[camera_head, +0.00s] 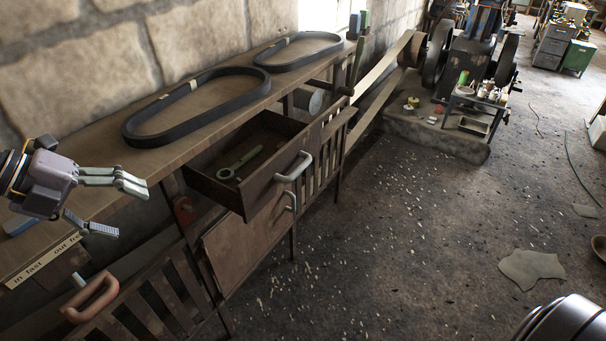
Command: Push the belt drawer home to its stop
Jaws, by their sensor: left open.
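The belt drawer (262,193) is a dark wooden drawer under the bench, standing pulled out from it with its inside showing. A pale grey handle (294,168) is on its front. A green wrench-like tool (240,163) lies inside. My left gripper (131,211) is open and empty, at the left above the near end of the bench. It is well to the left of the drawer and apart from it. My right gripper does not show.
Two black belts, a nearer one (133,128) and a farther one (341,39), lie on the wooden bench top (95,187). A reddish handle (93,298) and slatted panels are at the bench front. A belt-driven machine (470,60) stands behind. The floor (400,230) before the drawer is mostly free.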

